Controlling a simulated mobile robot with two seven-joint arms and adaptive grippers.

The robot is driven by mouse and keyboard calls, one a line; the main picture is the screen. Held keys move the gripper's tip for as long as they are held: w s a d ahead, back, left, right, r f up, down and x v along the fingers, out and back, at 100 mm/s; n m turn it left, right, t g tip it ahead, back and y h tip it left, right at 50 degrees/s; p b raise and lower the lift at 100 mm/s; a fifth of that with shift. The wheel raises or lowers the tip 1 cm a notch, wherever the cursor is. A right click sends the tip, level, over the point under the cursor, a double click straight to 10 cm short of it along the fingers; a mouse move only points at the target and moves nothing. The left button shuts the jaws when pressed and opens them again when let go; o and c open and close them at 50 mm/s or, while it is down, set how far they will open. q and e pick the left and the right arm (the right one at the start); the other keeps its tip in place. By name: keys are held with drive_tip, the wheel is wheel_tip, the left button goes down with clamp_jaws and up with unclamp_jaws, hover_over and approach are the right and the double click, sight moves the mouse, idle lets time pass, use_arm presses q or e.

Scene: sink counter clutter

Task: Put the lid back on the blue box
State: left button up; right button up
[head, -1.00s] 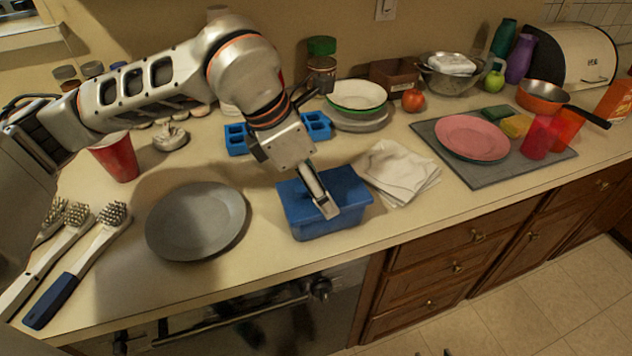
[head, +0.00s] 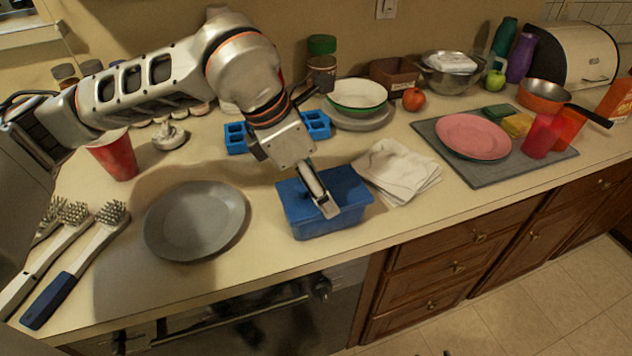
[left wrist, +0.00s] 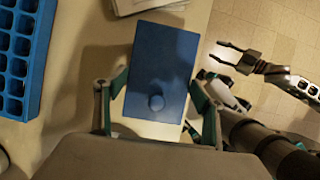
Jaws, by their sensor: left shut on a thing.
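The blue box (head: 325,228) stands near the counter's front edge. The blue lid (head: 350,186) lies on top of it, and I see no clear gap between them. My left gripper (head: 322,201) is over the lid, one finger down at the box's front side.
A grey plate (head: 196,220) lies left of the box. A white cloth (head: 398,170) lies close on the right. A blue tray with compartments (head: 236,138) is behind. Bare counter lies in front of the cloth.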

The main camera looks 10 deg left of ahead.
use_arm(q)
drive_tip(key=o, duration=1.1)
drive_tip(key=shift+o, duration=0.4)
drive_tip(key=shift+o, duration=1.3)
drive_tip(key=shift+r, duration=0.15)
drive_tip(key=shift+r+p, duration=1.75)
drive_tip(key=shift+r, duration=1.65)
